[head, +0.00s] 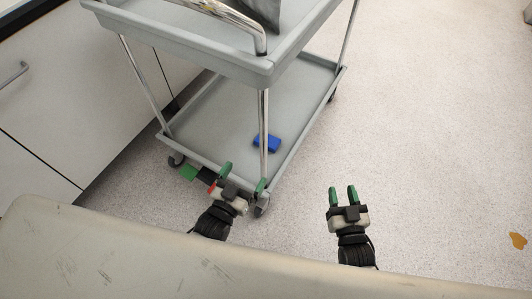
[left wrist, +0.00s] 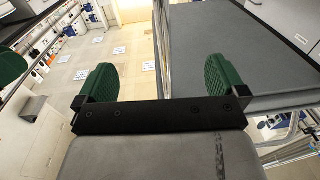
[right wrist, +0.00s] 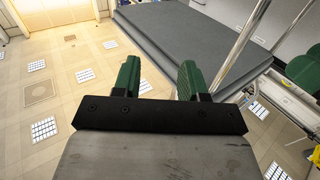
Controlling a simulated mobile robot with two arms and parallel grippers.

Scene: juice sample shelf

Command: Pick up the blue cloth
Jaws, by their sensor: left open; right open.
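A small folded blue cloth (head: 267,143) lies on the lower shelf of the grey cart (head: 215,125), just behind a chrome post that partly overlaps it. My left gripper (head: 243,177) is open and empty near the cart's front edge, in front of the cloth and apart from it. My right gripper (head: 342,193) is open and empty over the floor, right of the cart. The open fingers also show in the left wrist view (left wrist: 162,78) and in the right wrist view (right wrist: 159,78). I do not make out the cloth in either wrist view.
The cart's upper tray (head: 190,38) overhangs the lower shelf and carries a dark grey item (head: 262,12). A small green piece (head: 188,172) shows by the front left corner. White cabinets (head: 75,90) stand at left. The floor at right is open, with an orange-brown patch (head: 518,240).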

